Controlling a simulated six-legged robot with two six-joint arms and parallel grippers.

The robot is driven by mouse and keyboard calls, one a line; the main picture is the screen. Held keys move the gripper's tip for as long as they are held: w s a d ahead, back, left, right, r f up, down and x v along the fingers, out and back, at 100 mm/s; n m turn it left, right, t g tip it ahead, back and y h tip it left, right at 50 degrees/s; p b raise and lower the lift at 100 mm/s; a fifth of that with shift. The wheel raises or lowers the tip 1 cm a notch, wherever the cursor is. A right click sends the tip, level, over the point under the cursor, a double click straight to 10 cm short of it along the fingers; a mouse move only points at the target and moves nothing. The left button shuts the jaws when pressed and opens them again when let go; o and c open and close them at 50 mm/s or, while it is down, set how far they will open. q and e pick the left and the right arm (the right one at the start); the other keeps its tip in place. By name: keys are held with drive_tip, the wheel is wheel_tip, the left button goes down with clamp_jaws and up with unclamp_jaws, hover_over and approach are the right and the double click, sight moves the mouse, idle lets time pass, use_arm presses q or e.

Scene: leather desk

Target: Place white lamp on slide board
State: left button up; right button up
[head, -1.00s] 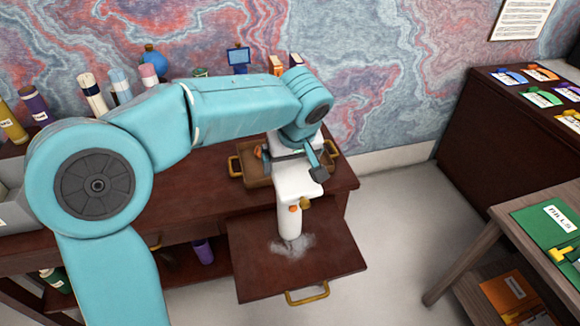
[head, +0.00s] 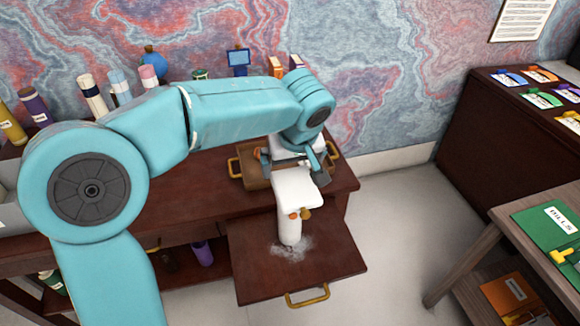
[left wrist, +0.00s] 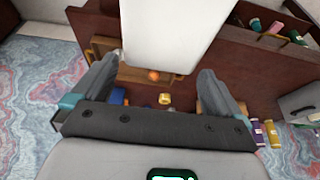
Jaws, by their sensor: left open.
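The white lamp (head: 297,190) stands on the slide board (head: 255,275), the dark red-brown panel pulled out from the desk front. It has a broad white head, a narrower white stem and small orange-brown knobs. A pale patch lies around its foot. My left gripper (head: 293,166) is open at the far side of the lamp head, partly hidden by my arm. In the left wrist view the lamp (left wrist: 170,32) looms large and white, in front of the two spread fingers (left wrist: 158,76), with no finger clearly touching it. My right gripper is not in view.
A brown tray (head: 240,171) with brass handles sits on the desk behind the lamp. Bottles (head: 92,95) and a small blue-framed stand (head: 238,60) line the desk's back. A wooden table (head: 490,240) with green folders stands at right. Open floor lies between.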

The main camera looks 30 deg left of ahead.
use_arm(q)
drive_tip(key=v, duration=1)
drive_tip(key=shift+s, duration=0.2)
